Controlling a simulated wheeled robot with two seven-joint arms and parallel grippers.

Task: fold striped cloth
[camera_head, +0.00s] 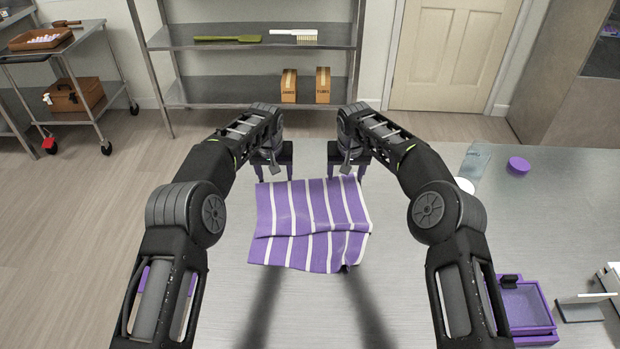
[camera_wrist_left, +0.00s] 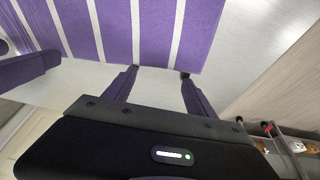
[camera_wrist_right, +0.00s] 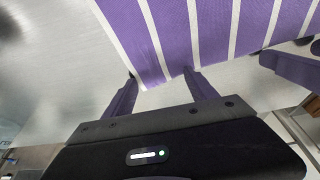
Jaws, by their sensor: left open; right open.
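The purple cloth with white stripes (camera_head: 312,222) lies on the grey table (camera_head: 315,310), between my two arms. A crosswise ridge runs across it, and its near part is slightly rumpled. My left gripper (camera_head: 274,178) is open at the far left part of the cloth; its fingertips (camera_wrist_left: 158,72) are by the cloth's edge in the left wrist view. My right gripper (camera_head: 346,174) is open at the far right corner; its fingertips (camera_wrist_right: 160,73) are by that corner in the right wrist view. I cannot tell whether any finger touches the cloth.
A purple tray (camera_head: 524,307) stands at the front right, with a small stand (camera_head: 585,306) beside it. A purple disc (camera_head: 518,165) lies at the back right. A shelf (camera_head: 250,38) stands beyond the table. The table in front of the cloth is clear.

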